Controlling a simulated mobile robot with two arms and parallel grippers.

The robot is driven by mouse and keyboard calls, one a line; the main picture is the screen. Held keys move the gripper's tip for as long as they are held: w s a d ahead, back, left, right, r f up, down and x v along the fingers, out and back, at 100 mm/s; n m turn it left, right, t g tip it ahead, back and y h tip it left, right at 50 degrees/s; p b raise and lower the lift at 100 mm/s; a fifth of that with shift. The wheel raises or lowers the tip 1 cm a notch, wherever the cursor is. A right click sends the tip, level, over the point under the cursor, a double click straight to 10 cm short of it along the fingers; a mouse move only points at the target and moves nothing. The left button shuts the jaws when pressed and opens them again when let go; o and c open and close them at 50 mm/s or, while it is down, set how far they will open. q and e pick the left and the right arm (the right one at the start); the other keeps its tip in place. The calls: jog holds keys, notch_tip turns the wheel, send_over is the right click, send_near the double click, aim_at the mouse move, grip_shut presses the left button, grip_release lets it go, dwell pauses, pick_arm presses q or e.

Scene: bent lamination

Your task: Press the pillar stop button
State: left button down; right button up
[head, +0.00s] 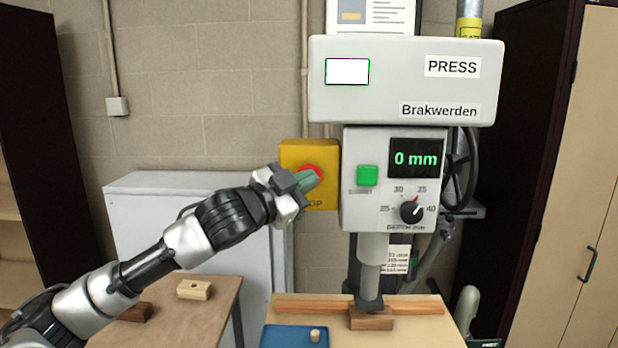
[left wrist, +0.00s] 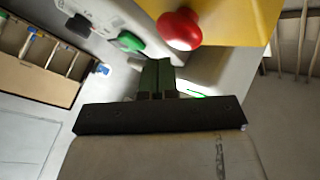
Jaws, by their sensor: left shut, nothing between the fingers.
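The red stop button (head: 311,171) sits on a yellow box (head: 322,193) on the left side of the press's control panel. In the head view my left gripper (head: 307,180) is in front of the box and covers the lower part of the button. It is shut and empty. In the left wrist view the round red button (left wrist: 180,29) is fully visible, up and to the right of the closed fingertips (left wrist: 158,64). A gap shows between fingers and button there. My right gripper is not in view.
The press panel has a green button (head: 367,175), a depth dial (head: 411,211) and a display (head: 415,158) reading 0 mm. Below, a wooden strip (head: 290,305) lies on the press table beside a blue tray (head: 277,337). A brown table (head: 215,310) stands left, holding wooden blocks.

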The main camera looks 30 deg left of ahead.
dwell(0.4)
pick_arm(q)
jog(key=shift+w+a+p, duration=0.2)
jog(key=shift+w+p, duration=0.15)
jog(key=shift+p, duration=0.05)
jog(key=shift+w+a+p, duration=0.3)
jog(key=shift+w+p, duration=0.15)
jog(key=shift+p, duration=0.05)
dwell(0.7)
jog(key=shift+s, duration=0.1)
dwell(0.3)
jog(key=shift+s+d+b, duration=0.5)
jog(key=shift+s+b, duration=0.1)
jog(key=shift+s, duration=0.1)
